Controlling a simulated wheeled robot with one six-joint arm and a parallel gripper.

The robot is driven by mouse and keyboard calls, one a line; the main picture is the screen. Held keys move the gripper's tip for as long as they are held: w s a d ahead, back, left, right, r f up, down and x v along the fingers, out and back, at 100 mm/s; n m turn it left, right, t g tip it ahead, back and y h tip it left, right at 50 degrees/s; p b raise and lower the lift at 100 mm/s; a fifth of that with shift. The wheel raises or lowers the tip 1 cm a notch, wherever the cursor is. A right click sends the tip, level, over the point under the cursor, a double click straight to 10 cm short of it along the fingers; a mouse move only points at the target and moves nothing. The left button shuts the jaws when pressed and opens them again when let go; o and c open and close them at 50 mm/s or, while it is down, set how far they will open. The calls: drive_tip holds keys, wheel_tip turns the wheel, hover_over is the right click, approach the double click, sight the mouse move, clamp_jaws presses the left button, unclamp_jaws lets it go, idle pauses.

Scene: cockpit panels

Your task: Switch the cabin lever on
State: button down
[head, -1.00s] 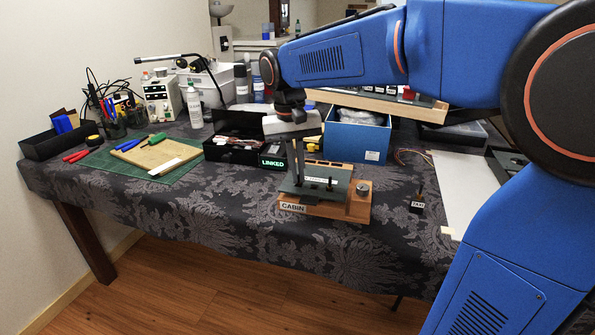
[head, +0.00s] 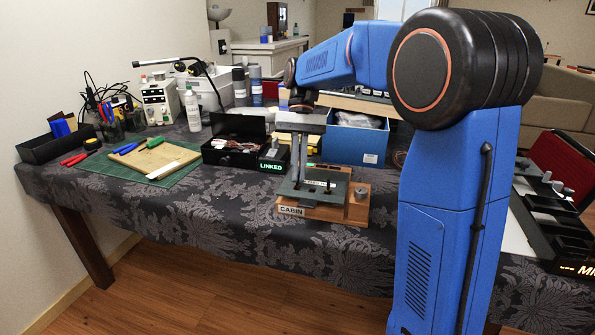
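The cabin lever unit is a wooden base (head: 356,212) with a white CABIN label (head: 291,210) on its front left. A grey-green metal plate (head: 337,190) sits on it, with a small dark stub near its right part. My gripper (head: 299,181) points down over the left part of this plate, its two slim grey fingers close together with a narrow gap. The fingertips are at or just above the plate. I cannot tell whether the lever handle is between them or hidden behind them, nor its position.
A round metal knob (head: 361,191) stands on the base's right end. A green mat (head: 110,178) with a board lies left. My arm covers the table's right part.

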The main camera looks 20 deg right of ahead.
drive_tip(key=shift+w+d+f+g+y, duration=0.1)
drive_tip(key=shift+w+g+y, duration=0.05)
drive_tip(key=shift+g+y, duration=0.2)
idle(0.4)
drive_tip(key=c, duration=1.9)
unclamp_jaws()
